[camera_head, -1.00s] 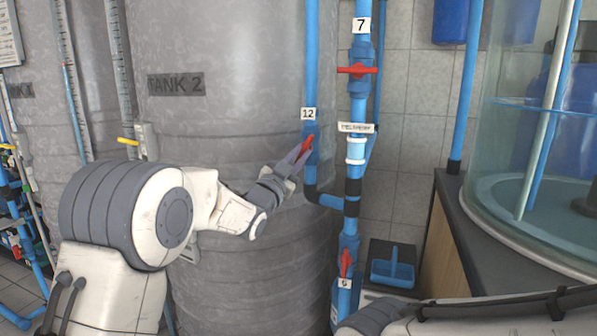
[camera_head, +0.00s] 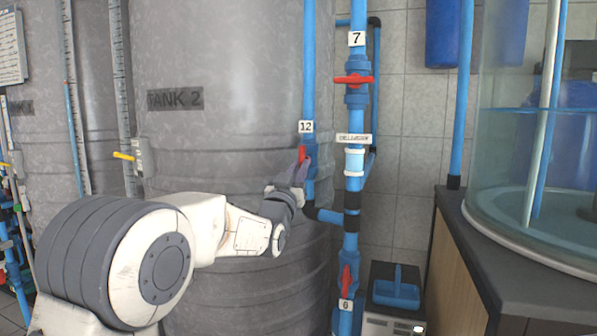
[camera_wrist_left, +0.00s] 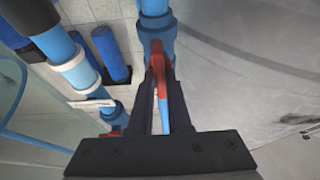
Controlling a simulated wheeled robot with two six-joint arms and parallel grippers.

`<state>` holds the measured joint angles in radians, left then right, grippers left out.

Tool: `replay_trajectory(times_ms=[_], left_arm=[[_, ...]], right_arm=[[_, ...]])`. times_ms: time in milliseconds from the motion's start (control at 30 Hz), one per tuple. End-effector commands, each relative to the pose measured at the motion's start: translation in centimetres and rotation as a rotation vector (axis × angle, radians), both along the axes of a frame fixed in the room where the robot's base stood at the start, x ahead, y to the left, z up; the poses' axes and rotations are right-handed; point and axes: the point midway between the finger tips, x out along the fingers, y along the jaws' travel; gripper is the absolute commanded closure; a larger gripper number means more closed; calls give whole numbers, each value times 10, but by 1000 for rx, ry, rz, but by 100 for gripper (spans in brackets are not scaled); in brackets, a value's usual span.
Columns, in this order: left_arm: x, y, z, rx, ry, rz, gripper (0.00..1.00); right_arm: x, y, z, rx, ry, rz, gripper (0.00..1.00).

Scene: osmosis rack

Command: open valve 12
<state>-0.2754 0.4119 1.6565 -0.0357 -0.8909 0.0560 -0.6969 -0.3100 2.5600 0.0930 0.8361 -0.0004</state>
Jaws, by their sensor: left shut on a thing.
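Valve 12 (camera_head: 311,165) is a blue valve on a vertical blue pipe in front of the grey tank, under a white label "12" (camera_head: 306,126). Its red handle (camera_head: 302,153) looks close to upright, nearly in line with the pipe. My left gripper (camera_head: 299,173) comes from the lower left and is shut on the handle. In the left wrist view the red handle (camera_wrist_left: 157,62) lies between the two dark fingers (camera_wrist_left: 160,95). The fingers hide part of the handle. My right gripper is not in view.
Just right runs another blue pipe, with valve 7's red handle (camera_head: 353,80) set crosswise above and valve 6's red handle (camera_head: 346,278) below. A tank labelled "TANK 2" (camera_head: 225,60) stands behind. A glass tank (camera_head: 535,175) on a dark counter (camera_head: 500,270) is at right.

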Motion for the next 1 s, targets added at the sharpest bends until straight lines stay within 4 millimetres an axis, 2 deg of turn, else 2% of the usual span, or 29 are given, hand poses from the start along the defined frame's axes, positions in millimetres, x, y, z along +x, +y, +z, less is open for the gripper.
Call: replay_trajectory(times_ms=[300, 333, 400, 767, 867, 1000], left_arm=[[1, 0, -2, -4, 6, 0, 100], [1, 0, -2, -4, 6, 0, 76], [1, 0, -2, -3, 5, 0, 54], [-2, 1, -2, -2, 2, 0, 54], [-10, 3, -5, -2, 2, 0, 54], [-30, 10, -15, -2, 3, 0, 54]], right_arm=[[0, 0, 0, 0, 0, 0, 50], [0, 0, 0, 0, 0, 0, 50], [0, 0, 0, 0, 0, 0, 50], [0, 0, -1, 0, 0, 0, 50], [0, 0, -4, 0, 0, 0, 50], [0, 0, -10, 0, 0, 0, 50]])
